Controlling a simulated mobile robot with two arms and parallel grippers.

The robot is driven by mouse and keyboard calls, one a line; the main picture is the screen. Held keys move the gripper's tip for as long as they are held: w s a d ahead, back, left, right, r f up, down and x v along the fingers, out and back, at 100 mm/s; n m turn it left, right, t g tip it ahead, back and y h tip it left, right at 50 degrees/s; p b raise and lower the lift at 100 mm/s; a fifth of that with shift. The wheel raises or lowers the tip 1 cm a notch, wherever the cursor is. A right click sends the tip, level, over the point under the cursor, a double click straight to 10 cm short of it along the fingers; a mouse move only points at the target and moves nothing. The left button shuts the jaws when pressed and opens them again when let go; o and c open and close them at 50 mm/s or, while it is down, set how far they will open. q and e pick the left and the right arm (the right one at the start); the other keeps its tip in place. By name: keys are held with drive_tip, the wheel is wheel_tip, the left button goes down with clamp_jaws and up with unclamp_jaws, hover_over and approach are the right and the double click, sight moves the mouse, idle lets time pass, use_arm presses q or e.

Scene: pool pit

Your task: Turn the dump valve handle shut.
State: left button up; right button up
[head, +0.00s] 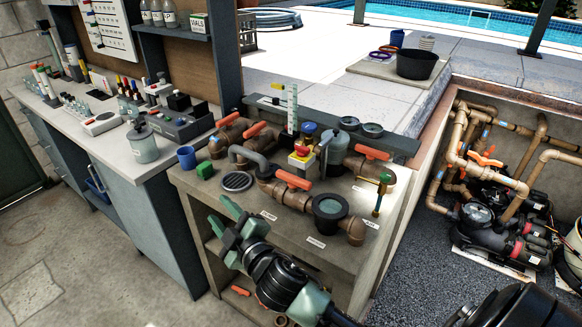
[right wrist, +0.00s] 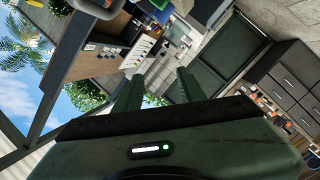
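Several orange valve handles show on the brown pipework on the bench in the head view. One handle (head: 293,180) is at the front middle, one (head: 372,152) at the right, and others (head: 228,119) at the back left. The labels on the bench are too small to read, so I cannot tell which is the dump valve handle. My right gripper (head: 218,210) is in front of the bench's left front part, left of the front handle and apart from it. Its fingers are spread and empty, also in the right wrist view (right wrist: 159,88). My left gripper is not seen.
A clear-lidded pump strainer (head: 329,207) stands at the bench front. A side counter (head: 160,165) stands left. A pit with pumps (head: 490,215) is at right. Floor at lower left is clear.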

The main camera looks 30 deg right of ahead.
drive_tip(key=w+a+r+n+g+y, duration=0.25)
drive_tip(key=a+r+n+y, duration=0.45)
drive_tip(key=n, duration=0.5)
drive_tip(key=w+a+r+n+g+y, duration=0.1)
drive_tip(key=a+r+n+g+y, duration=0.3)
drive_tip(key=a+n+y, duration=0.55)
drive_tip(key=n+g+h, duration=0.9)
drive_tip(key=g+h, duration=0.2)
drive_tip(key=h, duration=0.7)
hover_over(291, 176)
wheel_tip(291, 176, down, 3)
drive_tip(key=shift+a+f+y, duration=0.1)
drive_tip(key=shift+f+y, duration=0.05)
drive_tip(key=shift+y, duration=0.1)
drive_tip(key=shift+s+d+m, duration=0.15)
drive_tip(key=shift+d+m, duration=0.1)
wheel_tip(291, 176, down, 6)
drive_tip(key=shift+f+p, duration=0.1)
drive_tip(key=shift+p, duration=0.95)
drive_tip(key=shift+a+f, duration=0.1)
drive_tip(key=shift+f, duration=0.6)
